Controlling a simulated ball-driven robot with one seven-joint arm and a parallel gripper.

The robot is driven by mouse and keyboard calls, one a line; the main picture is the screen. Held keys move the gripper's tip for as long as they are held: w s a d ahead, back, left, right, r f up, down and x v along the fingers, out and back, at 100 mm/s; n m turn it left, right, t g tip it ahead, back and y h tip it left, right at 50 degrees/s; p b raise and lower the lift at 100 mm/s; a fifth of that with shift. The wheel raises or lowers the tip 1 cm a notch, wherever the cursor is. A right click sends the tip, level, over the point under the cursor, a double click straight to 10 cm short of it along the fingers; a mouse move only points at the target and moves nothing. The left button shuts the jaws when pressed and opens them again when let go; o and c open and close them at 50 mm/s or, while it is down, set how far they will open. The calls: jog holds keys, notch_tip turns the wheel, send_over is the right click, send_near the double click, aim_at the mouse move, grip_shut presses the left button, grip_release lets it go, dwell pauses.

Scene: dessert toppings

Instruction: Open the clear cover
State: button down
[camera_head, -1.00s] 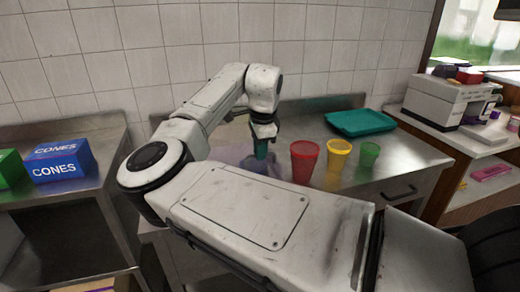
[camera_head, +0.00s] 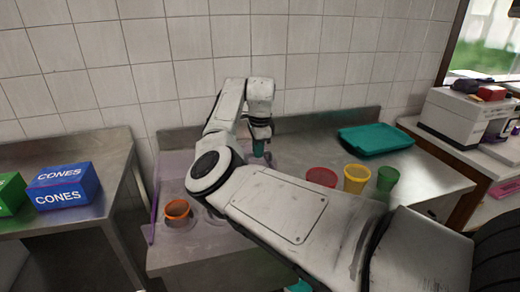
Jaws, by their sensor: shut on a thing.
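The clear cover (camera_head: 172,165) is a see-through, faintly purple sheet at the left part of the steel counter, with a purple edge on its left. My arm hides much of it. My gripper (camera_head: 260,149) points down at the back of the counter, near the cover's right side, and is shut on what looks like the cover. A dark teal part shows at the jaws, too small to make out. The grip itself is not clearly visible.
An orange cup (camera_head: 177,209) stands at the counter's left. Red (camera_head: 321,177), yellow (camera_head: 355,178) and green (camera_head: 387,178) cups stand right of my gripper. A teal tray (camera_head: 376,139) lies behind them. A blue cones box (camera_head: 63,186) is on the left table.

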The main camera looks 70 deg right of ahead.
jog(key=shift+w+d, duration=0.35)
jog(key=shift+w, duration=0.05)
jog(key=c, duration=1.1)
grip_release()
jog(key=r, duration=0.3)
jog(key=s+a+r, duration=0.1)
jog(key=r, duration=0.3)
jog(key=r+b, duration=0.1)
jog(key=r, duration=0.2)
jog(key=shift+s+a+r, duration=0.2)
jog(key=shift+a+r, duration=0.1)
